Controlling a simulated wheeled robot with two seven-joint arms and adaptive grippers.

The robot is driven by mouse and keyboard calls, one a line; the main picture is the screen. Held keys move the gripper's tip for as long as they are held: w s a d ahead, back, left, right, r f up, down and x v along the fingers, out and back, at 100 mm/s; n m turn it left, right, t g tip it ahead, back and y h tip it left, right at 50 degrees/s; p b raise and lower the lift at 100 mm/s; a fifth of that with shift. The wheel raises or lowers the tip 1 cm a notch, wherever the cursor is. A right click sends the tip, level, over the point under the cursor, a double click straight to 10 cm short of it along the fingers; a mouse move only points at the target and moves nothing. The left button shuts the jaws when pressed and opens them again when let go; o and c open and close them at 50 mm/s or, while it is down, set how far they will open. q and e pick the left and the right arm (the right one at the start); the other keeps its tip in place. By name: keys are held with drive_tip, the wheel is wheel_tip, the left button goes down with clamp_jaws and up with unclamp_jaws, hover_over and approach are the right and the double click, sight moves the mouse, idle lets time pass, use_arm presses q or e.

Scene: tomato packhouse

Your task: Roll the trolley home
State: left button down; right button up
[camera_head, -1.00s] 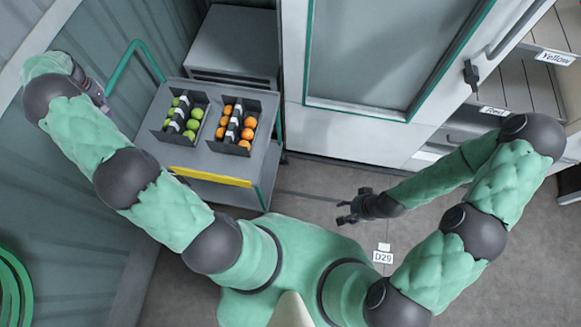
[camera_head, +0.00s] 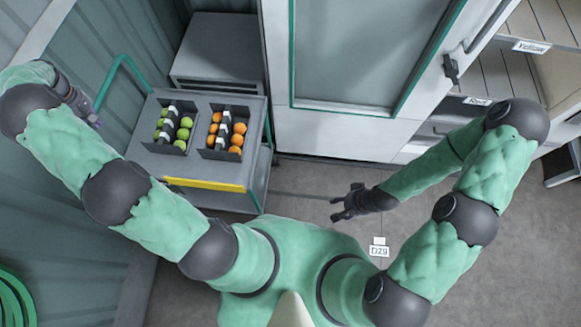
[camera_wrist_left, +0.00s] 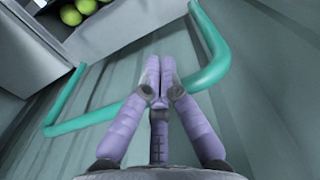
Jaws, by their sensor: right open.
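The grey trolley (camera_head: 232,172) with a yellow front strip stands left of centre in the head view. Its green tubular handle (camera_head: 110,82) is on its left side and also crosses the left wrist view (camera_wrist_left: 88,119). My left gripper (camera_head: 92,116) is at the handle's outer end. My right gripper (camera_head: 340,205) is open and empty above the floor, right of the trolley.
Two dark crates, one of green tomatoes (camera_head: 166,128) and one of orange tomatoes (camera_head: 220,133), sit on the trolley. A grey box (camera_head: 215,45) and a white cabinet (camera_head: 340,135) stand behind. A corrugated wall is at left. Floor around the D29 label (camera_head: 378,251) is clear.

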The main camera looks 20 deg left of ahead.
use_arm(q)
wheel_tip(320, 180, up, 6)
drive_tip(key=p, duration=0.3)
idle(0.6)
